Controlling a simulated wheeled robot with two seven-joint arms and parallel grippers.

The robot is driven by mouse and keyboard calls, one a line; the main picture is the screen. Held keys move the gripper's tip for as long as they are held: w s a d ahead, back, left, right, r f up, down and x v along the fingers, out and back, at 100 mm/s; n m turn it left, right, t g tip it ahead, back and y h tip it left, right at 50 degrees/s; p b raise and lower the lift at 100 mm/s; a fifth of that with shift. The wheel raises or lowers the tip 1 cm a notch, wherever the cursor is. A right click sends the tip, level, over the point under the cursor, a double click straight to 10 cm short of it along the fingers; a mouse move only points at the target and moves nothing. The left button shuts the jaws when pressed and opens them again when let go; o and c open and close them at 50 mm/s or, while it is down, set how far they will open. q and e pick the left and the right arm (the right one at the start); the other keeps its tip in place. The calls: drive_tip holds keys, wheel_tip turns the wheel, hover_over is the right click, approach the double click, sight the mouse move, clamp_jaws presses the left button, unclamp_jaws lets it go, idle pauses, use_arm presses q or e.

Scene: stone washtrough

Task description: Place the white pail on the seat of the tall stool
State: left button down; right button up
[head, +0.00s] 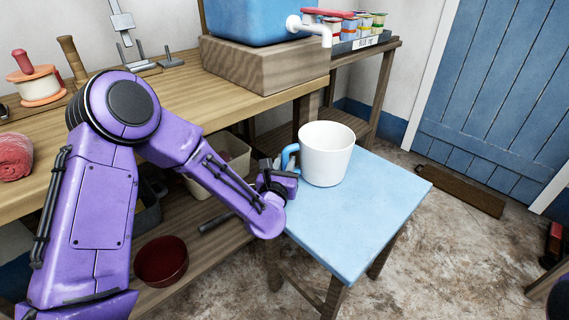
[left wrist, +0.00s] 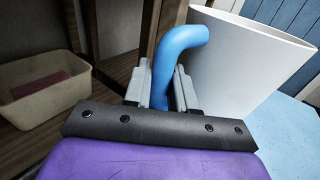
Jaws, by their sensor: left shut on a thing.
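The white pail (head: 326,155) is upright at the back part of the light-blue seat of the tall stool (head: 365,215). Its blue handle (head: 290,157) points left, toward my arm. My left gripper (head: 280,172) is shut on this handle. In the left wrist view the blue handle (left wrist: 178,62) runs between the two fingers (left wrist: 163,88), with the pail's white wall (left wrist: 245,60) to the right. The pail's base looks to be at the seat, but I cannot tell whether it touches. My right gripper is not in view.
A wooden bench (head: 180,95) runs along the left and back, with a blue tank (head: 255,18) and its white tap (head: 310,30) behind the pail. A cream bin (head: 222,168) and a dark red bowl (head: 162,261) are on the lower shelf. The seat's front is clear.

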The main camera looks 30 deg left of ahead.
use_arm(q)
drive_tip(key=shift+f+b, duration=0.3)
drive_tip(key=shift+f, duration=0.05)
drive_tip(key=c, duration=0.8)
unclamp_jaws()
drive_tip(key=shift+c, duration=0.2)
drive_tip(key=v, duration=1)
drive_tip(key=shift+s+p, duration=0.3)
